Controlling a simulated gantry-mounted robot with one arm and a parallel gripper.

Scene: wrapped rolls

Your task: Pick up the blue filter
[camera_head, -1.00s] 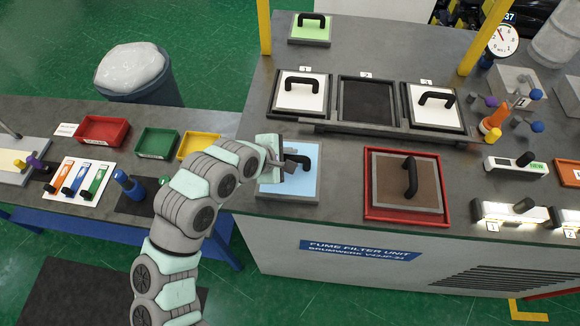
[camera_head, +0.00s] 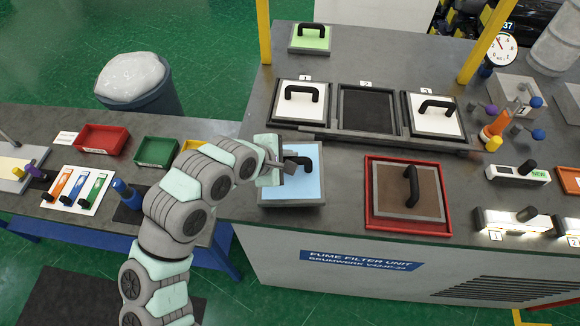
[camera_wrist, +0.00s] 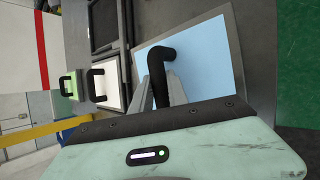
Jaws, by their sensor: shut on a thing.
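The blue filter (camera_head: 306,184) is a light-blue square panel with a grey frame and a black arched handle. It is on the grey bench top at the bench's left end, below slot 1 in the head view. My gripper (camera_head: 290,166) is at its handle, shut on it. In the wrist view the fingers of my gripper (camera_wrist: 161,90) are around the black handle, and the blue filter (camera_wrist: 203,65) fills the area behind them. I cannot tell whether the filter is lifted clear of the bench.
White filters (camera_head: 298,103) and (camera_head: 434,116) sit in slots 1 and 3. Slot 2 (camera_head: 368,108) between them is empty and dark. A brown filter (camera_head: 405,190) lies in a red tray (camera_head: 374,216) to the right. A green filter (camera_head: 311,37) is at the back.

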